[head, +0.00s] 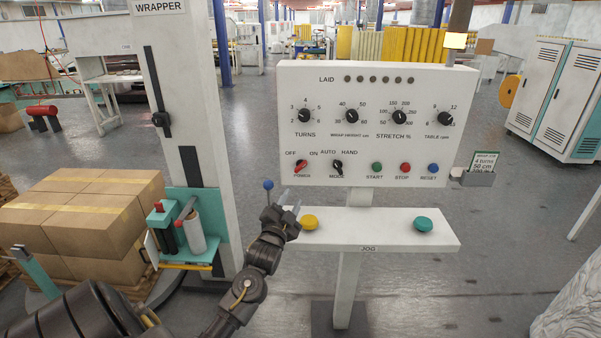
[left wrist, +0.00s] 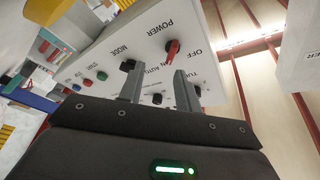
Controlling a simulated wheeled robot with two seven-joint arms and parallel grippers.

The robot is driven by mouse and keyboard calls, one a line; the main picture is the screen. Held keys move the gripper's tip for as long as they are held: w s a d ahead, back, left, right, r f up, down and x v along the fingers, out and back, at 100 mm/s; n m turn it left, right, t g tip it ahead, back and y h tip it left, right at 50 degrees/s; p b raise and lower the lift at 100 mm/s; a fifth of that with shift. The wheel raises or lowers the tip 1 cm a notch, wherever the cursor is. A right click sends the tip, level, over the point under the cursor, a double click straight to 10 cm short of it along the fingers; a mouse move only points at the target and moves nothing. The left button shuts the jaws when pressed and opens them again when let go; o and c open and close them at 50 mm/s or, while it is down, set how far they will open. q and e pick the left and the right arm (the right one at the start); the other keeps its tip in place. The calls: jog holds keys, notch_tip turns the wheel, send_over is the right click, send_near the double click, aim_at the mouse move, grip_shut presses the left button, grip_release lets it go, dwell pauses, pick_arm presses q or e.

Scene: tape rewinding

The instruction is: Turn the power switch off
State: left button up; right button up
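The red power switch (head: 301,167) is on the lower left of the white control panel (head: 375,75), between the OFF and ON labels. Its handle slants up to the right, toward ON. In the left wrist view the red switch (left wrist: 172,48) shows just beyond the fingertips. My left gripper (head: 287,203) is below the switch, in front of the panel's lower left corner. In the left wrist view its two fingers (left wrist: 156,84) are apart with nothing between them. They appear clear of the switch. My right gripper is not in view.
The black mode knob (head: 337,167) is just right of the power switch. A shelf below carries a yellow button (head: 309,222) and a green button (head: 422,224). A blue-balled lever (head: 268,185) and stacked cartons (head: 85,215) are to the left.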

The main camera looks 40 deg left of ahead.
aim_at(300, 169)
pick_arm(q)
jog(key=shift+t+y, duration=0.3)
jog(key=x, duration=0.3)
jog(key=r+p+x, duration=0.1)
jog(key=x, duration=0.2)
jog(key=r+p+x, duration=0.1)
jog(key=x, duration=0.3)
jog(key=shift+s+a, duration=0.3)
jog(key=shift+w+a+p, duration=0.3)
jog(key=shift+w+p, duration=0.1)
jog(key=shift+w, duration=0.3)
